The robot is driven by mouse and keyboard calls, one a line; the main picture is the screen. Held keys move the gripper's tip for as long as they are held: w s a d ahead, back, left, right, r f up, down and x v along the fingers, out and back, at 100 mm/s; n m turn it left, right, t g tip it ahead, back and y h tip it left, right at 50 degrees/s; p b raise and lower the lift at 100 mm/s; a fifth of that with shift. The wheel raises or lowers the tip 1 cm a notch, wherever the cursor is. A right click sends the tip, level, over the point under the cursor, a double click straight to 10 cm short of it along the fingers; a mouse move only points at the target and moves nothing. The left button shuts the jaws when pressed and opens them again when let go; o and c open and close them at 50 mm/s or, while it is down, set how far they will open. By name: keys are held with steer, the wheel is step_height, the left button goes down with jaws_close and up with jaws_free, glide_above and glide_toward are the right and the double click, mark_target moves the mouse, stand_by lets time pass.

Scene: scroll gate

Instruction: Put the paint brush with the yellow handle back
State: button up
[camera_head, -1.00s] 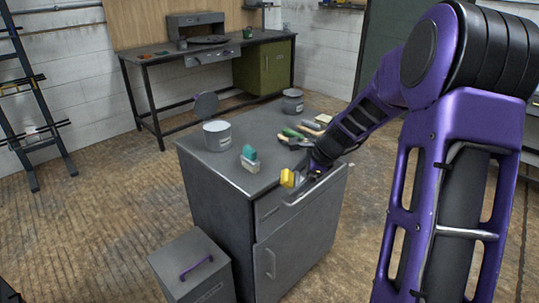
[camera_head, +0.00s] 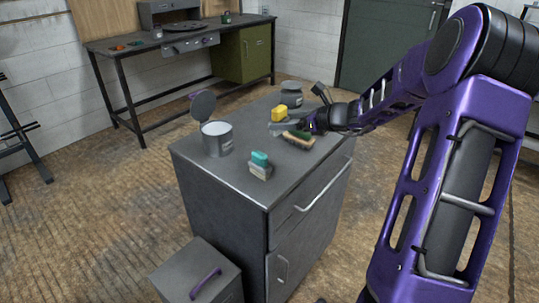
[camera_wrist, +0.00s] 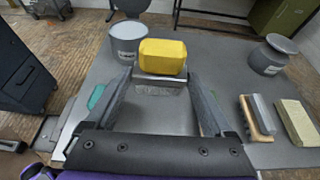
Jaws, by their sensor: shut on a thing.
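The paint brush with the yellow handle is in my gripper (camera_head: 292,124). Its yellow handle (camera_head: 279,115) shows above the grey cabinet top (camera_head: 204,172), toward the back. In the wrist view the yellow handle (camera_wrist: 163,57) lies crosswise just beyond the fingertips, with the metal band (camera_wrist: 159,82) between the fingers of my gripper (camera_wrist: 160,85). I cannot tell whether the brush touches the top. A brush with a teal handle (camera_head: 260,160) stands at the front left of the top.
An open paint can (camera_head: 217,140) with a raised lid stands on the left of the top, and a closed grey pot (camera_head: 291,93) at the back. Tan and grey blocks (camera_wrist: 296,122) lie at the right in the wrist view. A lower grey box (camera_head: 196,275) stands beside the cabinet.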

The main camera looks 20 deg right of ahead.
step_height(320, 180, down, 10)
steer(key=shift+r+b, duration=0.1)
steer(key=shift+b, duration=1.05)
steer(key=o, duration=0.9)
steer(key=p+v, duration=0.2)
steer(key=v, duration=1)
steer(key=shift+w, duration=0.1)
